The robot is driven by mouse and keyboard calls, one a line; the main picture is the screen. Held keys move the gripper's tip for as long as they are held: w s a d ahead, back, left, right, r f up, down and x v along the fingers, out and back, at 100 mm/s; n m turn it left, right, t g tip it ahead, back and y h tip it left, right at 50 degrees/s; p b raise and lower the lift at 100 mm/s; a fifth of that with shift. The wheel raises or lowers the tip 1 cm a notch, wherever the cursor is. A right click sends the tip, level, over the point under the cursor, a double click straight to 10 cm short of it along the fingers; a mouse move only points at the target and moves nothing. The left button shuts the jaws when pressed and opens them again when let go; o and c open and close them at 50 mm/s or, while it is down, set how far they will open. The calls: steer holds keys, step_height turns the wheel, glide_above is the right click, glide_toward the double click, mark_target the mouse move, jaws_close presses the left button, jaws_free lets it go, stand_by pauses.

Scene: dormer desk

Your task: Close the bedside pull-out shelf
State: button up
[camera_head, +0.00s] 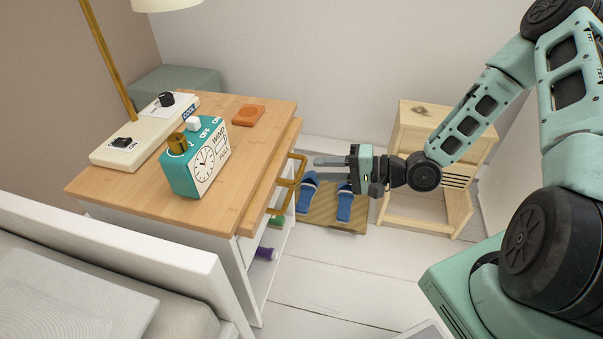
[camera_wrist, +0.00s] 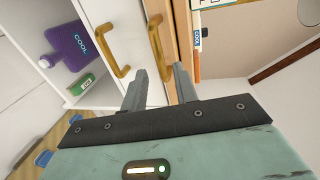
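The bedside table (camera_head: 150,205) has a wooden top. Its pull-out shelf (camera_head: 272,177) sticks out a little beyond the top's right edge and carries a brass handle (camera_head: 302,168). My gripper (camera_head: 318,162) is just right of this handle, pointing at it, with a small gap visible in the head view. In the wrist view my gripper (camera_wrist: 163,72) has its two fingers apart with nothing held. The shelf handle (camera_wrist: 156,42) appears ahead, between and beyond the fingertips. Whether a finger touches it I cannot tell.
A second brass handle (camera_wrist: 112,50) is on the white front below. A teal clock (camera_head: 195,160), an orange coaster (camera_head: 248,115) and a lamp base (camera_head: 140,140) stand on top. A wooden stand (camera_head: 440,140) and blue slippers (camera_head: 344,205) are right. A bed (camera_head: 110,245) is front left.

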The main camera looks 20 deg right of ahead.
mark_target(302, 167)
steer(key=b+x, duration=0.1)
steer(key=x, duration=0.5)
steer(key=shift+a+f, duration=0.1)
steer(key=shift+a, duration=0.05)
